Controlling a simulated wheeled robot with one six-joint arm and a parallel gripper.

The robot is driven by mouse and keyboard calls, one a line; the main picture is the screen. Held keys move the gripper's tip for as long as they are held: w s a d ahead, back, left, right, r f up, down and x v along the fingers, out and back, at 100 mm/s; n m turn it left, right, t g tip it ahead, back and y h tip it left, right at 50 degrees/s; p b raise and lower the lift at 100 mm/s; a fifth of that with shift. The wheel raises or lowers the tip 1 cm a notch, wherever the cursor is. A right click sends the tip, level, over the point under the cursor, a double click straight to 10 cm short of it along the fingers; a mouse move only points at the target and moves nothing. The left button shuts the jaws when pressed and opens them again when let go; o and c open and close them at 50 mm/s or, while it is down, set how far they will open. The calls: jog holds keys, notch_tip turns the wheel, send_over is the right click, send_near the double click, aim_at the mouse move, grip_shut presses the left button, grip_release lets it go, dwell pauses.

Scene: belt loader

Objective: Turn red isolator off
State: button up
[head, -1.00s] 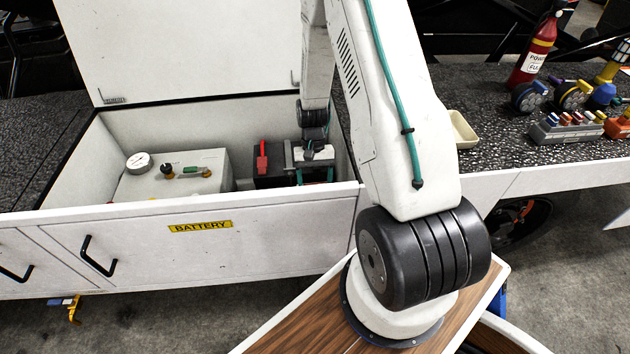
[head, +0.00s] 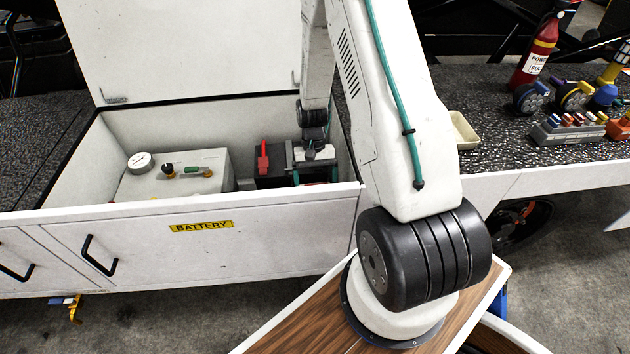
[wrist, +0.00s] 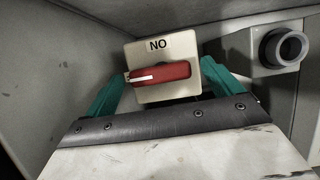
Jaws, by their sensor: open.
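The red isolator handle (wrist: 160,74) sits on a square cream plate (wrist: 150,97) in the wrist view. The handle lies nearly level in the picture, with a white line on its left end. A label above it reads "NO" as seen, which is "ON" upside down. My gripper (wrist: 162,71) is open, with a teal finger on each side of the plate; I cannot tell whether they touch it. In the head view my gripper (head: 315,172) reaches down inside the battery compartment, and the isolator is hidden there.
The white battery compartment (head: 260,195) has its lid (head: 180,50) raised. Beside my gripper stand a black battery with a red part (head: 263,158) and a grey box with knobs (head: 205,182). A round grey fitting (wrist: 284,47) is right of the plate.

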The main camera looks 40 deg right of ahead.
jog(key=v, duration=0.7)
jog(key=shift+w+r, duration=0.25)
jog(key=shift+r, duration=0.05)
jog(key=shift+d, duration=0.1)
jog(key=s+a+r+n+t, duration=0.1)
jog(key=s+a+r, duration=0.4)
jog(key=r, duration=0.6)
jog(key=s+a+r+n+t+h, duration=0.1)
jog(key=s+a+r+n+t, duration=0.1)
jog(key=s+a+r, duration=0.4)
jog(key=s+a+r+n+t+h, duration=0.1)
jog(key=s+a+r+n+t, duration=0.1)
jog(key=s+a+r, duration=0.4)
jog(key=s+r+n, duration=0.1)
jog(key=s+r, duration=0.4)
jog(key=r, duration=0.4)
jog(key=shift+s+a+r+n, duration=0.15)
jog(key=shift+a+r+n, duration=0.1)
jog(key=shift+r+n, duration=0.05)
